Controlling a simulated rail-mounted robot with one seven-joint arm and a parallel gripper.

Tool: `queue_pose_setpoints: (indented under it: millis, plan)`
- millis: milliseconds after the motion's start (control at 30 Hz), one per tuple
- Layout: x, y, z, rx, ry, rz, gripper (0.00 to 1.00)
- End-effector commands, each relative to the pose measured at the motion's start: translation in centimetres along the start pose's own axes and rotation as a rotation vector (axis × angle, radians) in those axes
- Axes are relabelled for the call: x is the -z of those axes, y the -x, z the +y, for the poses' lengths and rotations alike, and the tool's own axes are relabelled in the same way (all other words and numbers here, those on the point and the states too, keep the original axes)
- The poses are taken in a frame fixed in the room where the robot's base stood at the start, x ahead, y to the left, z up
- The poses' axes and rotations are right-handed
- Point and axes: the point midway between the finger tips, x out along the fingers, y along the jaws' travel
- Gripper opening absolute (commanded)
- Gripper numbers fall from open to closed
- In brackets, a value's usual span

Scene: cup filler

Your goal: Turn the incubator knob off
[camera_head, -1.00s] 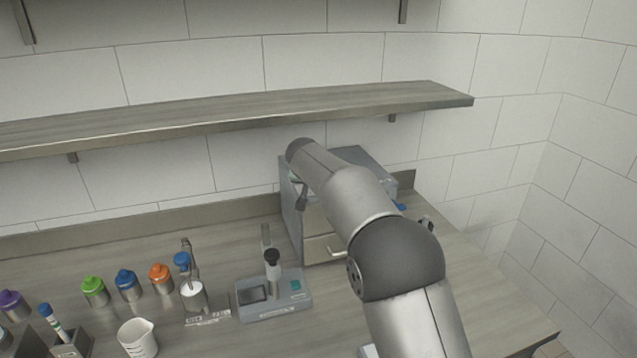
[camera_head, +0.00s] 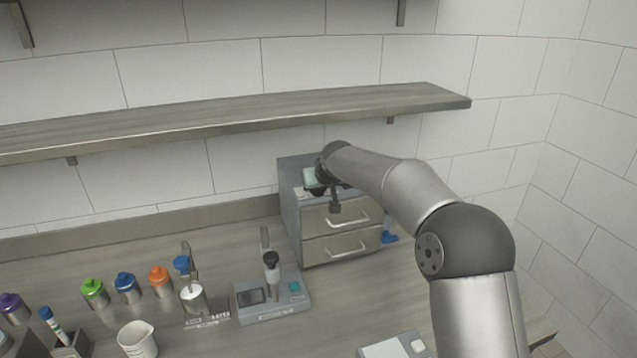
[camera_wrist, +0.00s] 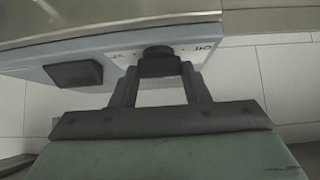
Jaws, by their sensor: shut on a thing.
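The incubator (camera_head: 290,215) looks to be the grey box with two handled drawers under the shelf. In the wrist view its pale panel (camera_wrist: 118,57) carries a dark knob (camera_wrist: 158,54) with small markings beside it, too small to read surely. My gripper (camera_wrist: 158,75) has one finger on each side of the knob and is shut on it. In the head view my gripper (camera_head: 314,182) is at the upper front of the box, and the knob is hidden there. The knob's turned position is not clear.
A wooden shelf (camera_head: 240,118) runs just above the box and my wrist. A dark rectangular screen (camera_wrist: 74,74) is beside the knob. A small device (camera_head: 272,298), a beaker (camera_head: 137,339) and several capped bottles stand to the left on the counter.

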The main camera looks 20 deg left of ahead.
Motion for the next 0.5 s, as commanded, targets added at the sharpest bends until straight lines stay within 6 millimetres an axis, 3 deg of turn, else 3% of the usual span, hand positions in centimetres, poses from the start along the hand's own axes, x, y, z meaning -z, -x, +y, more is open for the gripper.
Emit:
queue_pose_setpoints:
  millis: [500]
  plan:
    - [0.02,0.01,0.01,0.031,0.033,0.000,0.19]
